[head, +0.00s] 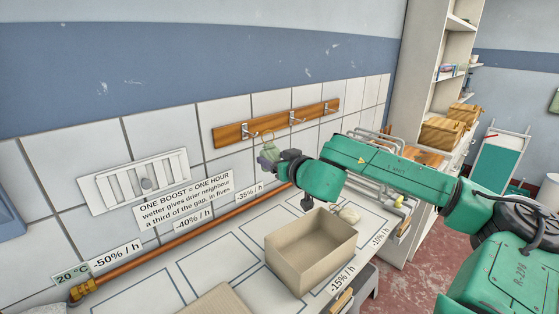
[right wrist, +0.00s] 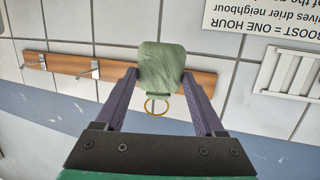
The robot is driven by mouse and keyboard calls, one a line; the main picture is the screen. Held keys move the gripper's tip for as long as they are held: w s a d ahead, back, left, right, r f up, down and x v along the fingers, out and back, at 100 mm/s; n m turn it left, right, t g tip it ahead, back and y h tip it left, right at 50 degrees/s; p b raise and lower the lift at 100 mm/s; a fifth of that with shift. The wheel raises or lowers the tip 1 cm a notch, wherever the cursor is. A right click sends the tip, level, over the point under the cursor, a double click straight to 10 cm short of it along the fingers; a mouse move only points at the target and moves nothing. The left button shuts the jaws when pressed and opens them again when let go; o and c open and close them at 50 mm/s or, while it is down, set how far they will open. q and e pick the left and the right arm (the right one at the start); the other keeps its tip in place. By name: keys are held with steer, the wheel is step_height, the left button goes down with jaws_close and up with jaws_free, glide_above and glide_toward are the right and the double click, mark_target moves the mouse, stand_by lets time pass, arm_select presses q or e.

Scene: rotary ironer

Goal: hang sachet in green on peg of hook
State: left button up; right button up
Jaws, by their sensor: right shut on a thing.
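The green sachet (head: 268,153) with a brass-coloured ring (head: 267,136) is held at the wall, in front of the left end of the wooden hook board (head: 276,123). My right gripper (head: 273,157) is shut on it. In the right wrist view the sachet (right wrist: 161,68) sits between both fingers, its ring (right wrist: 157,106) free and clear of them. That view shows two metal pegs (right wrist: 92,70) of the board (right wrist: 115,72); the part behind the sachet is hidden. In the head view the ring is close to the left peg (head: 248,130); I cannot tell whether they touch. My left gripper is out of view.
An open cardboard box (head: 311,250) stands on the white table below, with a pale sachet (head: 348,215) by its far right corner. A copper pipe (head: 190,243) runs along the wall's foot. A white vent (head: 135,182) is left of the board.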

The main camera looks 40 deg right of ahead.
steer(key=shift+w+a, duration=0.15)
steer(key=shift+w, duration=1.15)
steer(key=shift+w+d+f, duration=0.1)
steer(key=shift+w+f, duration=0.25)
steer(key=shift+w, duration=0.5)
steer(key=shift+w+d+f, duration=0.1)
steer(key=shift+w+f, duration=0.2)
steer(key=shift+w, duration=0.5)
steer(key=shift+w+f, duration=0.35)
steer(key=shift+w, duration=0.5)
steer(key=o, duration=1.3)
steer(key=shift+s, duration=0.1)
